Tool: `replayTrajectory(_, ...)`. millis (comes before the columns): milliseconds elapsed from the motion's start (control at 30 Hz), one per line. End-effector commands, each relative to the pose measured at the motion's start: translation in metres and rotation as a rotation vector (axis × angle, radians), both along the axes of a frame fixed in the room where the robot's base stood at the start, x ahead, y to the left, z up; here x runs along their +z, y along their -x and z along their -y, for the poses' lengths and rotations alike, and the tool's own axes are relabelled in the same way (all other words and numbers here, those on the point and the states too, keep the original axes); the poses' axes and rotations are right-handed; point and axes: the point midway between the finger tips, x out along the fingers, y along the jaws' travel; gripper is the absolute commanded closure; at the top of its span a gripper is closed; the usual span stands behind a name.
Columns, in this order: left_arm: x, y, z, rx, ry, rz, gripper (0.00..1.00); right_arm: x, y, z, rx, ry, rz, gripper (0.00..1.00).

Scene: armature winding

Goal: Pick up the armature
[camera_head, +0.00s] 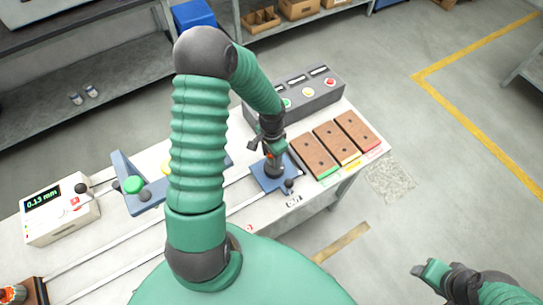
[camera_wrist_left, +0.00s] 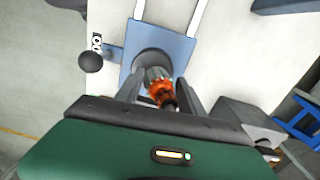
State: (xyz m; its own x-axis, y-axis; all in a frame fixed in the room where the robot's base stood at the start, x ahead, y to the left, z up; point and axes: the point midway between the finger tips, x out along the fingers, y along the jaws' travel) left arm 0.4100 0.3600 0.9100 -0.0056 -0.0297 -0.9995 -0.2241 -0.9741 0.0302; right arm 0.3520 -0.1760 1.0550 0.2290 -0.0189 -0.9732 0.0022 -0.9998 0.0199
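The armature (camera_wrist_left: 160,88), with a dark ribbed core and orange copper windings, stands in a round grey holder on a blue plate (camera_wrist_left: 181,48) in the left wrist view. In the head view the blue plate (camera_head: 262,183) is at the near right part of the table, and the armature is mostly hidden by my gripper. My left gripper (camera_head: 272,148) is directly over it. In the left wrist view its fingers (camera_wrist_left: 160,92) are open, one on each side of the armature, with small gaps visible. My right gripper (camera_head: 432,270) is off the table at lower right, its opening unclear.
Three brown blocks (camera_head: 337,144) with coloured edges lie right of the plate. A grey button box (camera_head: 310,92) stands behind. A black knob (camera_wrist_left: 91,62) sits beside the plate.

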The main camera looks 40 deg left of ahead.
Motion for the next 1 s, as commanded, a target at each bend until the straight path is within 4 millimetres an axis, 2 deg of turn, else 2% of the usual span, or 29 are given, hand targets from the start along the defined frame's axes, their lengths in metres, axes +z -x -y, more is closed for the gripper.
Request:
replayTrajectory(33, 0.003, -0.002, -0.004, 0.002, -0.013, 0.005, 0.82, 0.000, 0.000, 0.000, -0.001, 0.000, 0.000, 0.49)
replayTrajectory(167, 0.006, -0.004, -0.001, 0.003, -0.020, 0.008, 0.99, 0.000, 0.000, 0.001, -0.002, 0.001, -0.001, 0.49)
replayTrajectory(200, 0.006, -0.004, -0.001, 0.003, -0.020, 0.008, 1.00, 0.001, 0.000, 0.001, -0.002, 0.001, -0.001, 0.49)
replayTrajectory(700, 0.005, -0.004, -0.004, 0.001, -0.010, 0.006, 1.00, 0.001, 0.000, 0.000, -0.002, 0.000, -0.001, 0.49)
replayTrajectory(833, 0.026, -0.005, -0.006, 0.004, -0.017, 0.012, 1.00, 0.001, 0.000, 0.001, -0.002, 0.001, -0.001, 0.49)
replayTrajectory(1000, 0.068, -0.004, -0.007, 0.004, -0.016, 0.012, 1.00, 0.002, 0.000, 0.001, -0.002, 0.001, -0.001, 0.49)
